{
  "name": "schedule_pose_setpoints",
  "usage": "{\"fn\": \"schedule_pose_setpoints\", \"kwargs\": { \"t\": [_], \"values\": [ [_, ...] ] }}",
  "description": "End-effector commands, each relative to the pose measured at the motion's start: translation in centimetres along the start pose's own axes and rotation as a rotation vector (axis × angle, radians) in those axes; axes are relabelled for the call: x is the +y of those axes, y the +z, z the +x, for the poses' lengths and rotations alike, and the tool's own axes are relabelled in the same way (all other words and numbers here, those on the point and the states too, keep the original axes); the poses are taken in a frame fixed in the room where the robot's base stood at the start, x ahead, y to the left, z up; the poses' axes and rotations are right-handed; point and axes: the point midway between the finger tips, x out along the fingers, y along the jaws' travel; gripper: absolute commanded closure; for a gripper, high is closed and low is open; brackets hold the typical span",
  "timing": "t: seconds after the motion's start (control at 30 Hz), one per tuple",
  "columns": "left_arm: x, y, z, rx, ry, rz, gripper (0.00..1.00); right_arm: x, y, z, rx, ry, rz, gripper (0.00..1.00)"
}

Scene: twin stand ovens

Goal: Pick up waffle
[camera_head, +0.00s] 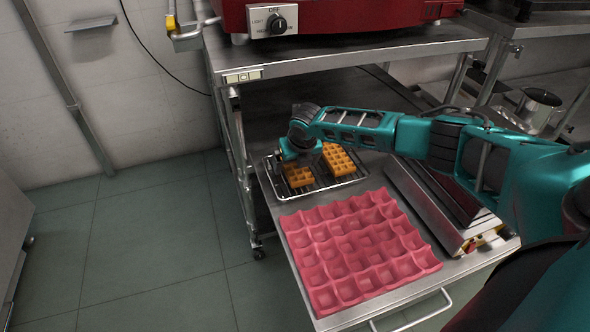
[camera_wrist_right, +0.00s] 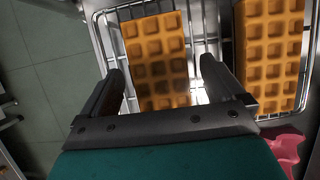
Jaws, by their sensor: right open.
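Two golden waffles lie on a wire rack tray (camera_head: 330,188) on the steel table. The left waffle (camera_head: 297,175) is partly under my right gripper (camera_head: 299,157) in the head view. The right waffle (camera_head: 338,159) lies beside it. In the right wrist view the left waffle (camera_wrist_right: 156,60) sits between the two open fingers of my right gripper (camera_wrist_right: 160,85), with gaps on both sides. The right waffle (camera_wrist_right: 270,50) is outside the fingers to the right. Whether the fingertips are level with the waffle is hard to tell. My left gripper is not in view.
A pink egg-carton-shaped mat (camera_head: 355,250) lies in front of the tray. A steel appliance (camera_head: 433,205) stands to the right. A shelf with a red oven (camera_head: 330,15) is above the back. A metal pot (camera_head: 538,105) stands at the far right.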

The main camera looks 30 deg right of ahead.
Motion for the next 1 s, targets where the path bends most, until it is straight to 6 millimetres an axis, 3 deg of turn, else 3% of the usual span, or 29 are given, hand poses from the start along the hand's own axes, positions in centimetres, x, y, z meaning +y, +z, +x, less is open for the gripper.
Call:
{"fn": "schedule_pose_setpoints", "kwargs": {
  "t": [0.1, 0.57, 0.83, 1.0],
  "values": [
    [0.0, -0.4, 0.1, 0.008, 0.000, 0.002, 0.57, 0.0, 0.0, -0.1, 0.000, 0.001, 0.000, 0.06],
    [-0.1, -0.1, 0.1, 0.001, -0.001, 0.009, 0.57, 0.0, 0.0, -0.1, 0.000, 0.000, 0.000, 0.50],
    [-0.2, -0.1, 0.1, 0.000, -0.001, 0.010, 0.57, 0.0, 0.1, -0.3, 0.000, 0.001, 0.000, 0.52],
    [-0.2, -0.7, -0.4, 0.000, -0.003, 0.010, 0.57, 0.0, 1.0, -2.3, -0.003, 0.002, 0.001, 0.52]
  ]
}}
